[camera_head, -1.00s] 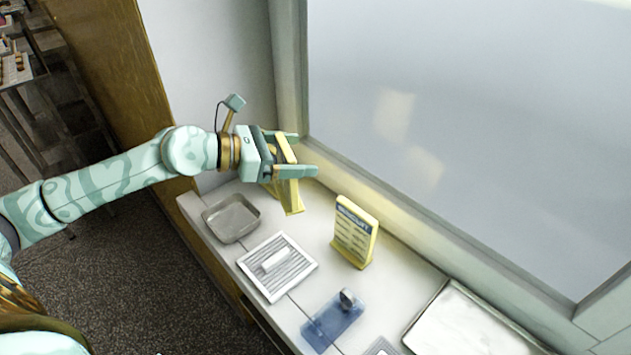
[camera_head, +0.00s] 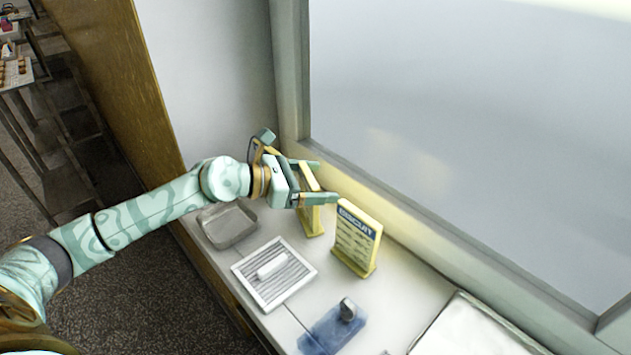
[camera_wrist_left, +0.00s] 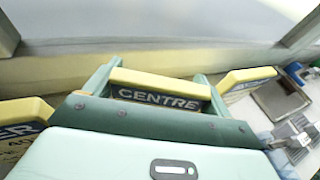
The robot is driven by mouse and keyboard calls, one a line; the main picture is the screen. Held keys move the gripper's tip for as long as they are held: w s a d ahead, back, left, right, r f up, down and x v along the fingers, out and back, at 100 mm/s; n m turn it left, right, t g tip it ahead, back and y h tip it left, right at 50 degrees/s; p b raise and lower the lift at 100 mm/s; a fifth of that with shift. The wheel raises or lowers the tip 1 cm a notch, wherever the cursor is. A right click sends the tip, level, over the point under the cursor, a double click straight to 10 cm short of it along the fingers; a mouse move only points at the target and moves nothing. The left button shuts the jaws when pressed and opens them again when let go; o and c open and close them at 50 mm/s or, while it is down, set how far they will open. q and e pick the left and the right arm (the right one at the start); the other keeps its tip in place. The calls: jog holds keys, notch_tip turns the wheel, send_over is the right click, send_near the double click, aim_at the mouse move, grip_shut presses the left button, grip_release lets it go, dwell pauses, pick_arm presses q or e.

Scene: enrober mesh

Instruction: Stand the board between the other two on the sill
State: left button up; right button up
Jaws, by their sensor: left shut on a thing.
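My left gripper (camera_head: 327,182) is shut on a yellow board (camera_head: 311,218), partly hidden by its fingers. In the left wrist view this board (camera_wrist_left: 160,90) reads CENTRE and sits between the two fingers (camera_wrist_left: 153,92). I cannot tell whether its foot touches the sill (camera_head: 285,240). A second yellow board (camera_head: 357,240) with a dark blue header stands upright to the right, apart from the held one; it seems to be the right-hand board (camera_wrist_left: 246,76) in the wrist view. A third board (camera_wrist_left: 22,125) shows at the wrist view's left edge; I cannot make it out in the head view.
A grey metal tray (camera_head: 230,223), a white slatted rack (camera_head: 273,273) with a white block, and a blue cloth (camera_head: 331,330) with a dark metal object lie on the sill. A pale tray (camera_head: 468,330) is at lower right. The window frame (camera_head: 430,215) borders the back.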

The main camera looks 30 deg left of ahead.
pick_arm(q)
jog(key=shift+f, duration=0.1)
jog(key=o, duration=1.3)
jog(key=shift+o, duration=0.2)
jog(key=p+v, duration=0.1)
jog(key=v, duration=1.1)
jog(key=shift+p, duration=0.35)
jog(key=shift+s, duration=0.15)
